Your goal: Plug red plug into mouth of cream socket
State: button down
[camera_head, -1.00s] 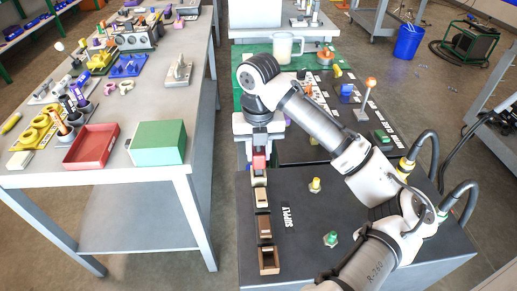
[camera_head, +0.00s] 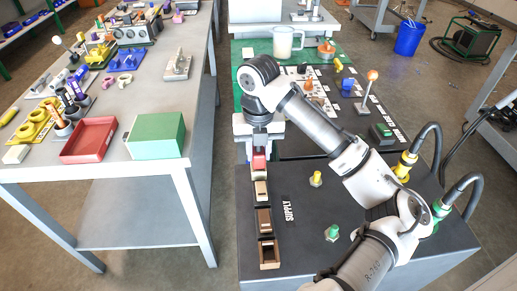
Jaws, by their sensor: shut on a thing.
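The red plug (camera_head: 259,162) is in my gripper (camera_head: 259,152), which points straight down at the far end of a row of small blocks on the dark cart top. The gripper is shut on the plug, though its fingertips are small and partly hidden. A pale cream piece (camera_head: 258,174) shows just below the plug. Whether the plug touches it or sits in a mouth, I cannot tell. A separate cream block (camera_head: 261,190) in a dark frame comes nearer to me in the row. I cannot tell which cream piece is the socket.
Two brown blocks (camera_head: 264,221) (camera_head: 269,254) continue the row toward me. Yellow (camera_head: 316,179) and green (camera_head: 332,233) fittings stand to its right, beside a SUPPLY label (camera_head: 288,211). A clear mug (camera_head: 287,42) stands behind my arm. The left bench holds a red tray (camera_head: 90,142) and green box (camera_head: 155,136).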

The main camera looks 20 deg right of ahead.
jog(key=shift+f, duration=0.15)
jog(key=c, duration=1)
grip_release()
notch_tip(320, 180, up, 14)
jog(key=shift+f, duration=0.1)
